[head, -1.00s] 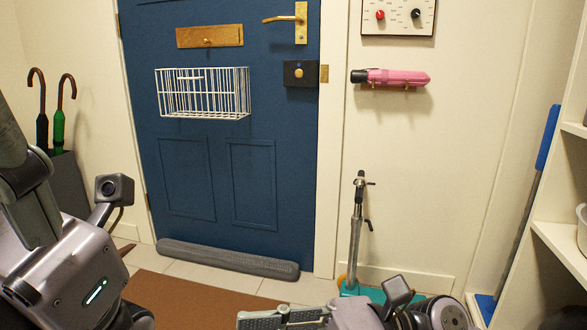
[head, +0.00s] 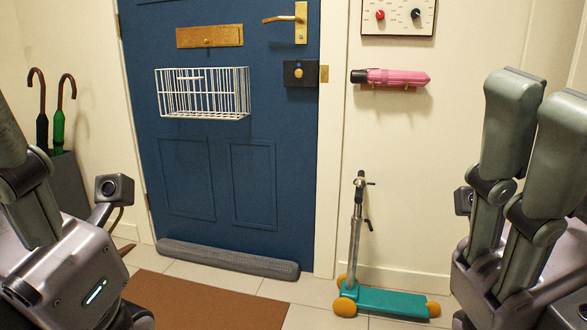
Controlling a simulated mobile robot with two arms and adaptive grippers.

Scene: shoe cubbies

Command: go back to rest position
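My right gripper (head: 542,88) stands upright at the right edge of the head view. Its two grey fingers point up with a narrow gap between them, and I see nothing held. The far right of it is cut off by the frame. My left gripper (head: 22,200) is at the left edge, with grey finger parts pointing up. Its tips are cut off by the frame, so I cannot tell whether it is open. Neither gripper visibly touches anything.
A blue door (head: 205,170) with a white wire basket (head: 203,93) is ahead. A teal scooter (head: 390,300) stands right of it, below a pink umbrella (head: 397,77). An umbrella stand (head: 68,185) is at left. A brown mat (head: 200,300) covers the floor.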

